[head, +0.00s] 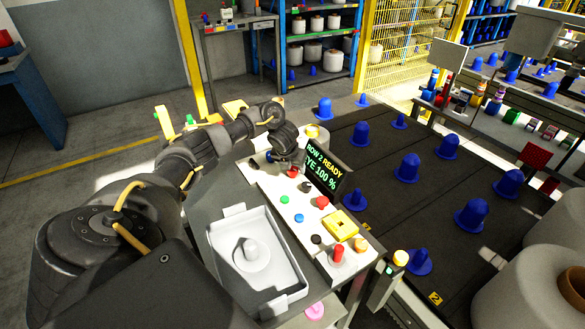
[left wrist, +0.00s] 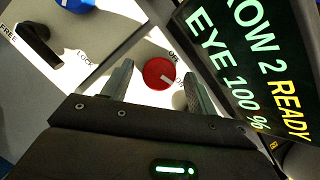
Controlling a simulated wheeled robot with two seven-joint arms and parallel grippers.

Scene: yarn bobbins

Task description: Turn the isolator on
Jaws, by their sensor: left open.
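The isolator appears as a round red knob (left wrist: 158,73) with a light pointer mark, on a pale panel in the left wrist view. Lettering that looks like OFF and ON is printed at its right; which one the mark points to is hard to tell. In the head view a bit of red, likely this knob (head: 293,173), shows just under my left gripper (head: 288,160). My left gripper is open, and its two fingers (left wrist: 160,88) stand on either side of the knob in the wrist view. Contact cannot be made out. My right gripper is not in view.
A display reading ROW 2 READY, EYE 100 % (head: 322,171) stands close to the right of the gripper. A black lever marked FREE and LOCK (left wrist: 38,45) and a blue knob (left wrist: 75,4) are nearby. The panel (head: 325,222) carries several other buttons. A grey tray (head: 222,243) lies left.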

